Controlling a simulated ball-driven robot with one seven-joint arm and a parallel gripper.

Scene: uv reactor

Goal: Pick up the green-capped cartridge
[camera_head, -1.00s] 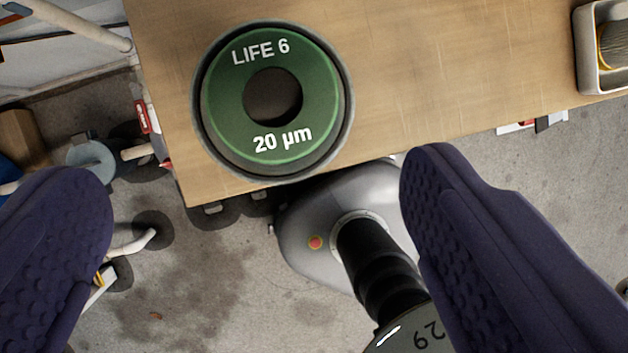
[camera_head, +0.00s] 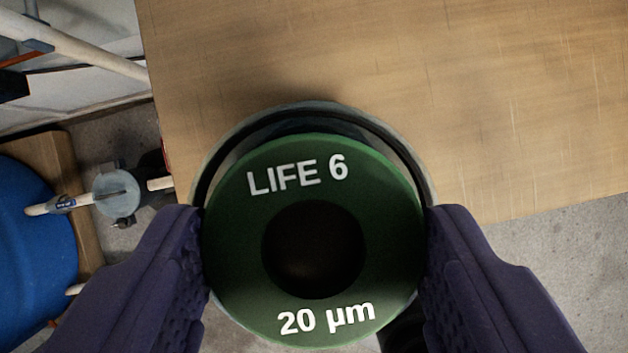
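The green-capped cartridge (camera_head: 232,230) is seen from above in the camera_head view, with "LIFE 6" and "20 µm" in white and a dark round hole in its middle. My gripper (camera_head: 315,235) has its two purple fingers against the left and right sides of the cap, shut on it. A grey round holder rim (camera_head: 330,109) shows behind the cap, mostly above it in the picture. The cap is off-centre from this rim and appears raised above it. The cartridge's lower body is mostly hidden under the cap.
The wooden table top (camera_head: 480,100) is clear to the right of the holder. A blue rounded object (camera_head: 32,245) and pale pipes stand at the left, beyond the table's edge. Grey floor (camera_head: 575,255) shows at the lower right.

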